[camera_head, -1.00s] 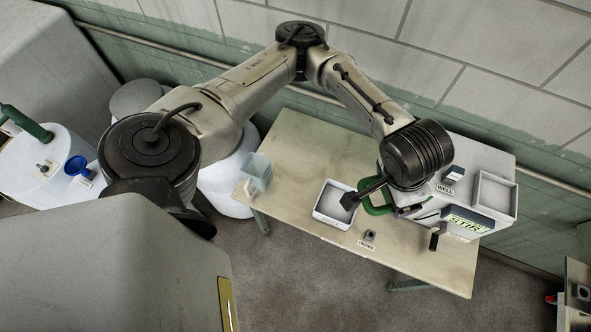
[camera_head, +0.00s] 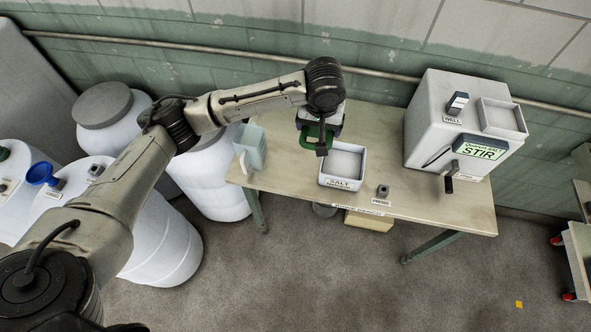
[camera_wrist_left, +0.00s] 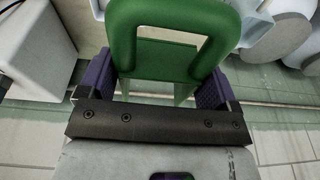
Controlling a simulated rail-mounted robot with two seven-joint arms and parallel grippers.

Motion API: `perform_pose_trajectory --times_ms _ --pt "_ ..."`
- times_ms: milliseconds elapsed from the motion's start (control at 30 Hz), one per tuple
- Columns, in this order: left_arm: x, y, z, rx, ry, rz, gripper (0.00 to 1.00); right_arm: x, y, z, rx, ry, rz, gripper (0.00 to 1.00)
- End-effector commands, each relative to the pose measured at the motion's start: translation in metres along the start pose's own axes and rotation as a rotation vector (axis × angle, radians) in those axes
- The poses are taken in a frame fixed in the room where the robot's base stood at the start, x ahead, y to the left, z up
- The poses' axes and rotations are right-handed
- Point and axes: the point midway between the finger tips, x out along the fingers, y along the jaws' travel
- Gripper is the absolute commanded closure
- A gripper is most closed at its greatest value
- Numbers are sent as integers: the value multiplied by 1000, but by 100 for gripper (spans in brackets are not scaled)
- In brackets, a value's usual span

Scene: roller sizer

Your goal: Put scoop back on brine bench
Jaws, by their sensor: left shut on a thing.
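My left gripper (camera_head: 321,122) is above the back left edge of the salt tray on the brine bench (camera_head: 440,200). It is shut on the green scoop (camera_head: 308,138), whose looped handle shows beside the gripper. In the left wrist view the green handle (camera_wrist_left: 122,40) is upright between the two purple finger pads. A dark part hangs below the gripper near the tray rim; I cannot tell whether it touches. The scoop's far end is hidden. My right gripper is in neither current view.
The white salt tray (camera_head: 327,180) is mid-bench. A small PRESS block (camera_head: 383,191) lies to its right. A clear container (camera_head: 252,147) stands at the bench's left end, and a grey STIR machine (camera_head: 428,120) at its right. White barrels (camera_head: 165,245) stand at left.

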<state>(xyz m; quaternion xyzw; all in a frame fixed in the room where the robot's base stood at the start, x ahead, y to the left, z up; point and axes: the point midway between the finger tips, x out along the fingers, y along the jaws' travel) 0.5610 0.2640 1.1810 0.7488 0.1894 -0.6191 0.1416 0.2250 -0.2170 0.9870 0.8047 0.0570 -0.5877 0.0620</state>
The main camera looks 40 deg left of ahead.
Motion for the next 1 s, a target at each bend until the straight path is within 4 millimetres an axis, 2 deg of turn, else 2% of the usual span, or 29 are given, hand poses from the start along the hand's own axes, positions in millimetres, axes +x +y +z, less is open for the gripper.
perform_pose_trajectory --times_ms 33,100,300,400,533,700,1000 --pt "42 -4 -6 -46 -6 -9 71 30 -1 9 1 2 -1 28" --pt "74 -11 -17 -105 -7 -21 71 48 -2 14 3 5 -2 28" --pt "156 -34 -39 -250 -9 -49 71 91 -4 26 4 6 -3 28" --pt "187 -46 -44 -303 -10 -60 71 106 -5 31 4 6 -3 28" --pt "215 -56 -47 -350 -9 -68 71 119 -5 36 3 6 -2 28" --pt "235 -63 -48 -380 -9 -74 71 126 -4 39 -2 4 1 28" --pt "273 -64 -42 -387 -9 -77 71 135 -3 42 -7 3 6 28"
